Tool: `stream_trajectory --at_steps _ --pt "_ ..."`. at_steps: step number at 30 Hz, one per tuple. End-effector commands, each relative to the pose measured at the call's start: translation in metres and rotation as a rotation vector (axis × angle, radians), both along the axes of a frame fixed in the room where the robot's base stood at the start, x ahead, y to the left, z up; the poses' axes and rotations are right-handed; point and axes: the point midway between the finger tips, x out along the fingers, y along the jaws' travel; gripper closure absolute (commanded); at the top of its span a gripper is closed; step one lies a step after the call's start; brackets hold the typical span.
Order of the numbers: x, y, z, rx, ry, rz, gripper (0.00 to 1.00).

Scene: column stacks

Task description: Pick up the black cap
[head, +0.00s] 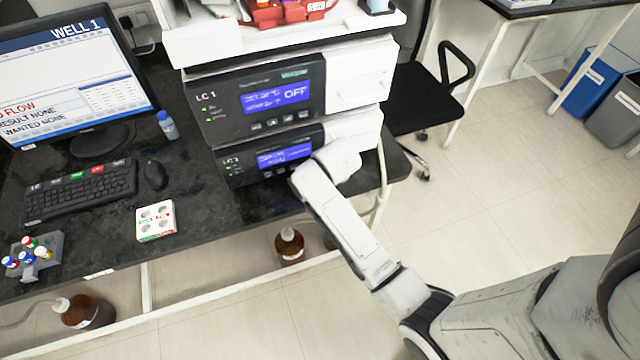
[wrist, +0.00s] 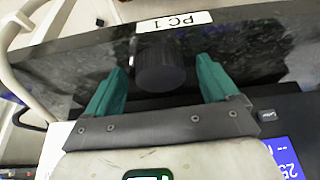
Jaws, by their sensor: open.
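The black cap (wrist: 163,72) is a dark ribbed cylinder on the dark bench top in the wrist view. My gripper (wrist: 161,62) is open, with its two teal fingers on either side of the cap. There is a gap between the cap and each finger. In the head view the cap and my fingertips are hidden behind the end of my arm, which reaches to the front of the lower LC instrument.
Two stacked LC instruments (head: 265,98) stand on the dark bench (head: 95,235). A white rack (head: 156,221), keyboard (head: 80,190), mouse (head: 155,174) and tray of vials (head: 36,260) lie left. A "PC 1" label (wrist: 175,22) is near the cap. A black chair (head: 425,97) stands right.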

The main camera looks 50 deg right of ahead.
Motion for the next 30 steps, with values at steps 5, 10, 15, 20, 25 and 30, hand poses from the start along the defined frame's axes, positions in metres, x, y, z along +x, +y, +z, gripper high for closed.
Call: stream_trajectory --at_steps 5,10,15,20,25,30 --pt "-0.0001 0.0 0.0004 0.0 0.0 0.0 0.19" --pt "-0.0002 0.0001 0.0005 0.0 0.0 0.0 0.36" --pt "-0.0002 0.0 0.0005 0.0 0.0 0.0 0.52" --pt "-0.0002 0.0 0.0005 0.0 0.0 0.0 0.67" --pt "-0.0002 0.0001 0.0006 0.0 0.0 0.0 0.72" --pt "0.0001 0.0 0.0022 -0.001 -0.001 0.0 0.72"
